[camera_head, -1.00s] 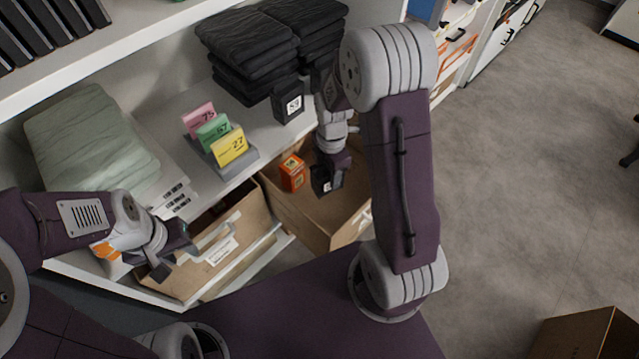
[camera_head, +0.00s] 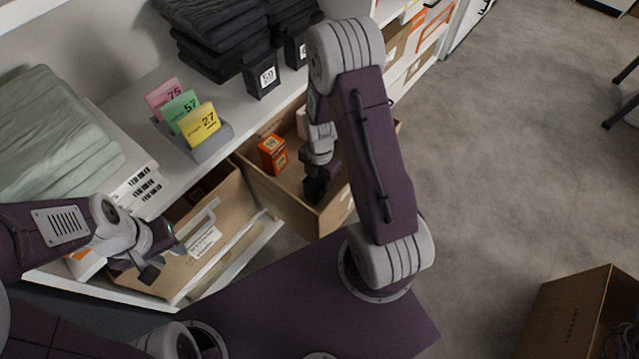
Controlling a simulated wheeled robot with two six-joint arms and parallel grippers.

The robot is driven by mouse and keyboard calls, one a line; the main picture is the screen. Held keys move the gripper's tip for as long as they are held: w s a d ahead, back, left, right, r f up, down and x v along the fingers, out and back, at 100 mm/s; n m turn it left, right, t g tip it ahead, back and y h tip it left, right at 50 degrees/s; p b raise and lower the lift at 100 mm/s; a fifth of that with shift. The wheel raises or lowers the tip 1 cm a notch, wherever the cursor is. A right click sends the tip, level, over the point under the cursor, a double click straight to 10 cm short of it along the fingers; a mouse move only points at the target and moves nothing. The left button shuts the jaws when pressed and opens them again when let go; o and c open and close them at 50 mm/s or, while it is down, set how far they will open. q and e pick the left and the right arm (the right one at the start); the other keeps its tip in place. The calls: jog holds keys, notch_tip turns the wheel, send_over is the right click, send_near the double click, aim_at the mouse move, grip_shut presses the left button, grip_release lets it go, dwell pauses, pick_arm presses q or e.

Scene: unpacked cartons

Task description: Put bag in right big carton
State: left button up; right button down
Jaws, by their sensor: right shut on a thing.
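The right big carton (camera_head: 262,193) is an open brown box on the lower shelf, right of the flatter left carton (camera_head: 216,237). My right gripper (camera_head: 317,190) is inside the right carton's opening, near its front wall. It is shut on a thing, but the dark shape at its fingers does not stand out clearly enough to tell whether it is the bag. An orange box (camera_head: 272,153) stands in the same carton, left of and behind the gripper. My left gripper (camera_head: 160,258) is open and empty in front of the left carton.
The upper shelf has black folded clothes (camera_head: 215,35), green folded cloth (camera_head: 50,135), coloured number cards (camera_head: 198,125) and a black label stand (camera_head: 262,77). A pale thing (camera_head: 301,122) is partly hidden behind my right arm. Another open carton (camera_head: 565,310) stands on the floor at right.

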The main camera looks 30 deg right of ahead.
pick_arm(q)
jog(key=shift+f, duration=0.5)
pick_arm(e)
notch_tip(320, 180, down, 2)
jog(key=shift+f, duration=0.15)
jog(key=c, duration=0.7)
grip_release()
pick_arm(q)
jog(key=shift+f, duration=0.1)
